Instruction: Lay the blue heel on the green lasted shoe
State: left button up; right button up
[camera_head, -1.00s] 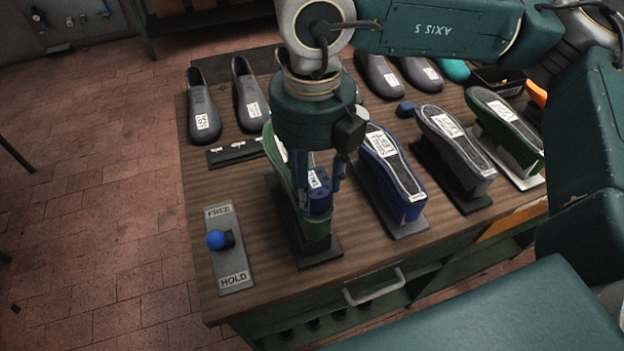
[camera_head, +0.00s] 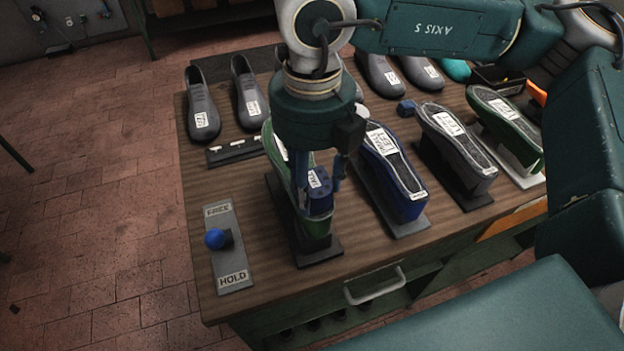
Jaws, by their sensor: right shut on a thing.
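The green lasted shoe (camera_head: 318,243) lies sole up on a dark stand near the front left of the bench, partly hidden by my right gripper. My right gripper (camera_head: 320,194) points down over its heel end, shut on the blue heel (camera_head: 320,203). The blue heel is at the green shoe's heel end; I cannot tell whether it touches the sole. My left gripper is not in view.
A blue shoe (camera_head: 395,170), a grey shoe (camera_head: 458,145) and another green shoe (camera_head: 510,125) stand to the right. A FREE/HOLD lever plate (camera_head: 234,277) with a blue knob is at left. Grey lasts (camera_head: 201,105) line the back.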

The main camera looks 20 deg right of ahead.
jog(key=shift+f+b, duration=0.25)
jog(key=shift+b, duration=0.05)
jog(key=o, duration=1.3)
jog(key=shift+o, duration=0.2)
jog(key=shift+r, duration=0.1)
notch_tip(320, 180, up, 12)
jog(key=shift+s+f, duration=0.1)
jog(key=shift+f, duration=0.1)
